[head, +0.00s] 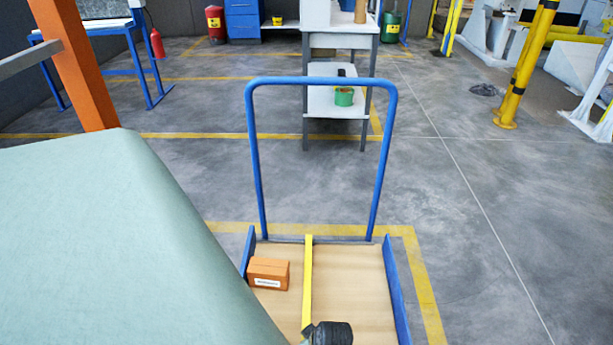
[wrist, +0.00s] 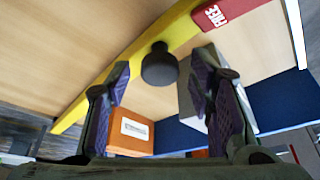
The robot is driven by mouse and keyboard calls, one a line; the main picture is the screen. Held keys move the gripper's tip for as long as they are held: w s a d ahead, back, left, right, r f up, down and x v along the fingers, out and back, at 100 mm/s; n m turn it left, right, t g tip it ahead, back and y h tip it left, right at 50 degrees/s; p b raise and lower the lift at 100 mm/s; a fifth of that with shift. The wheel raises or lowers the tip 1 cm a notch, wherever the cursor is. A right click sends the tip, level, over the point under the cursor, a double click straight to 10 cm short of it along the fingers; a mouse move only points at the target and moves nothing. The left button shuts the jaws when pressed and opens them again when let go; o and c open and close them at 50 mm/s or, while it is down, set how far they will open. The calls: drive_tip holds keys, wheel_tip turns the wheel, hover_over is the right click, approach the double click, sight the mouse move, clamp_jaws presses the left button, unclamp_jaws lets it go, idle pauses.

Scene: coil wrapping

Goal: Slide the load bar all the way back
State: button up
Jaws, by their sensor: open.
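The load bar (head: 308,275) is a yellow strip running front to back over the wooden deck of a blue cart. In the wrist view the yellow bar (wrist: 105,82) crosses diagonally and carries a round black knob (wrist: 159,62). My gripper (wrist: 163,78) is open, with one finger on each side of the knob in the picture. I see no finger touching the knob, and the depth between them is hard to judge. A dark part at the bottom edge of the head view, by the bar's near end, cannot be identified clearly.
An orange box (head: 268,273) lies left of the bar. The wrist view also shows a grey box (wrist: 190,98) and a red box (wrist: 222,12). The cart's blue handle (head: 322,81) stands at the far end. The lower left of the head view is blocked.

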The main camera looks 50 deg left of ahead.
drive_tip(key=shift+c, duration=0.5)
clamp_jaws()
